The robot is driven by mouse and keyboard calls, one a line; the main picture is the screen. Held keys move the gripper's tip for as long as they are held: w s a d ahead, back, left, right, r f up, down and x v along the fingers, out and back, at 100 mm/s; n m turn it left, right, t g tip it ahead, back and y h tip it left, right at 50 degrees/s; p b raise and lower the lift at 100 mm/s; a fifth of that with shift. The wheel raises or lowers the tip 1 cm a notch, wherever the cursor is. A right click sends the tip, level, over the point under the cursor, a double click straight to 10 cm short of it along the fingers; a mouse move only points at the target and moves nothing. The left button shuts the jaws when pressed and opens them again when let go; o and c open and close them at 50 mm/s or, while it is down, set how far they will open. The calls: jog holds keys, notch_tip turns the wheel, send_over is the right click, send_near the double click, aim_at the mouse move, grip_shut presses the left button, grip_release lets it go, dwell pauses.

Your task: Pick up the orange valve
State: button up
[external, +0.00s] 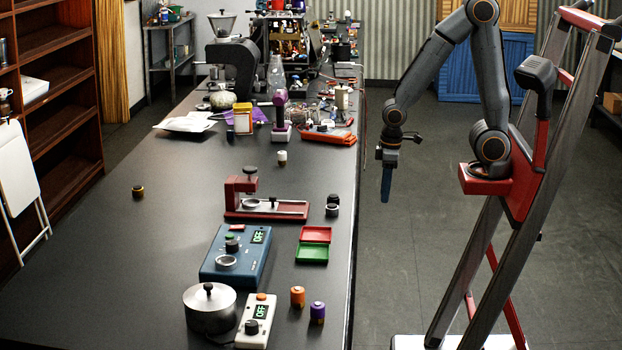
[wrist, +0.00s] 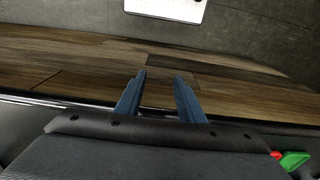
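The orange valve (external: 297,297) is a small orange cylinder with a darker lower part. It stands upright on the black table near the front right edge in the external view, beside a purple valve (external: 317,312). My gripper (external: 386,198) hangs with its blue fingers down, off the right side of the table, well behind and to the right of the orange valve. In the wrist view the two fingers (wrist: 160,77) are apart with nothing between them. The orange valve is not visible in the wrist view.
A grey pot (external: 209,309), a white OFF box (external: 256,322) and a blue OFF device (external: 235,256) stand left of the valve. Red (external: 316,234) and green (external: 312,253) trays lie behind it. A red press (external: 240,205) stands farther back. The table's left side is mostly clear.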

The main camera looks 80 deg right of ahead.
notch_tip(320, 180, up, 13)
jog(key=w+a+r+n+t+y, duration=0.1)
jog(key=w+a+n, duration=0.2)
jog(key=w+a, duration=0.65)
jog(key=w+a+r+n+y, duration=0.1)
jog(key=w+a+r+n, duration=0.15)
jog(key=w+a, duration=0.7)
jog(key=n+y, duration=0.4)
jog(key=n, duration=0.4)
send_near(298, 289)
jog(key=x, duration=0.4)
jog(key=shift+s+f, duration=0.1)
jog(key=shift+s, duration=0.15)
jog(key=shift+w+p+x, duration=0.15)
jog(key=shift+p+x, duration=0.45)
jog(key=shift+x, duration=1)
jog(key=shift+w+p+x, duration=0.1)
jog(key=shift+p+x, duration=0.5)
jog(key=shift+x, duration=1.05)
